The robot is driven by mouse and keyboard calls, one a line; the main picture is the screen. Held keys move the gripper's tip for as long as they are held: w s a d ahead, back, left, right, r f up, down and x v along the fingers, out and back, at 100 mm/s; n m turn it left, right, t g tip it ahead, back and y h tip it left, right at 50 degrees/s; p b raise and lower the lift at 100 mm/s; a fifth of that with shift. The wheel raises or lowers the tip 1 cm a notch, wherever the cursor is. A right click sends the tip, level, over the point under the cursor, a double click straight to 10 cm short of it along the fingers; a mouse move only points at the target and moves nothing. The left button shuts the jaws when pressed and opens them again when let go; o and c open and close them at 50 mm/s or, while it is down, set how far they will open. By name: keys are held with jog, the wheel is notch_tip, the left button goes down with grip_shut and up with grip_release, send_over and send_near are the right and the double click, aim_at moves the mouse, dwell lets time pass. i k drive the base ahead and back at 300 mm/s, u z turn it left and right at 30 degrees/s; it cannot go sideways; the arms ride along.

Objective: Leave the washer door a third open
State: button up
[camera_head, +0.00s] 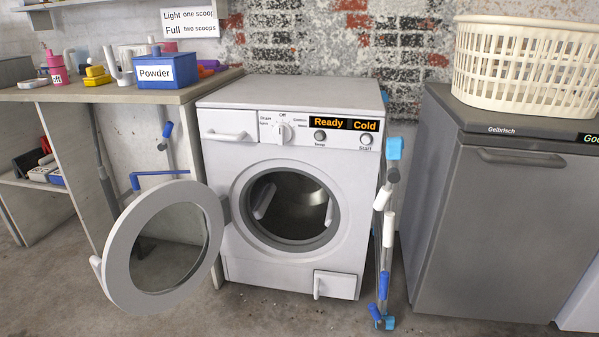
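The white front-loading washer (240,255) stands in the middle of the camera_head view. Its round door (124,247), a pale ring with a glass centre, is hinged on the left side of the opening. The door stands wide open, swung out to the left and towards me. A small white handle (96,267) shows at the door's outer left edge. The drum opening (291,208) is uncovered, and its inside looks empty as far as I see. The display (343,124) reads "Ready" and "Cold". My gripper is not in view.
A bench (90,96) on the left bears a blue "Powder" box (167,71) and bottles. A grey appliance (505,220) on the right carries a cream basket (525,62). Blue and white rods (388,229) stand beside the washer. The floor in front looks clear.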

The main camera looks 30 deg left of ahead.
aim_at(162, 241)
jog(key=z, duration=2.45)
jog(key=k, duration=2.3)
jog(key=u, duration=2.65)
